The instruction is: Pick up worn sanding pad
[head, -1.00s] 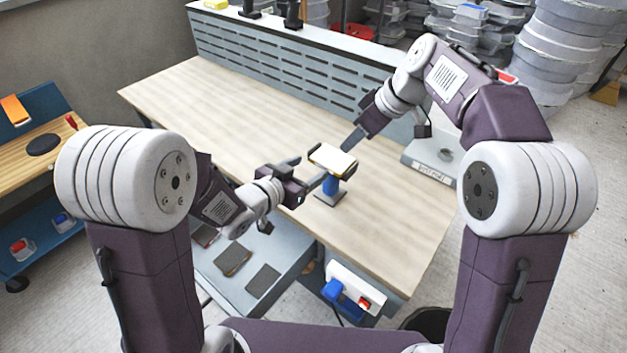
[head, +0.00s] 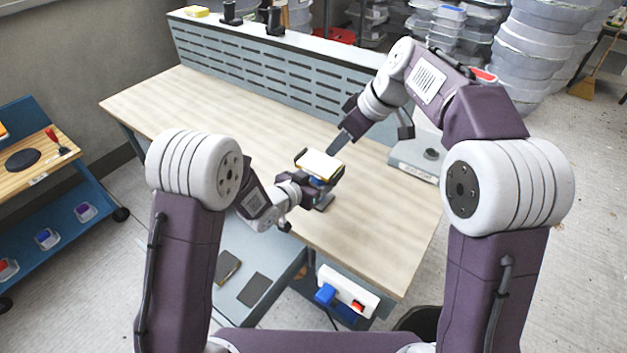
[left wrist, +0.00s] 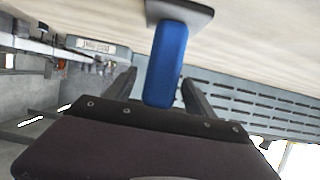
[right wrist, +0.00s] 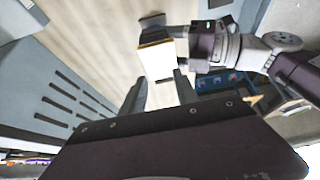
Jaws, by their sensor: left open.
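A cream-yellow slab (head: 320,164), which looks like the sanding pad, lies in a dark holder on top of a blue post (left wrist: 168,65) on the workbench. The post rises from a grey foot (left wrist: 190,14). My left gripper (left wrist: 159,77) is open, with its fingers on either side of the blue post; I cannot tell whether they touch it. In the head view, my left gripper is just below the slab. My right gripper (head: 338,148) is open just behind the slab. In the right wrist view the slab (right wrist: 158,60) appears beyond and between its fingers.
The wooden workbench top (head: 200,110) is mostly clear, with a slotted grey panel (head: 270,75) along its back. A grey device (head: 415,158) stands at its right. Dark flat pads (head: 255,289) lie on a lower shelf. A blue cart (head: 60,185) stands at the left.

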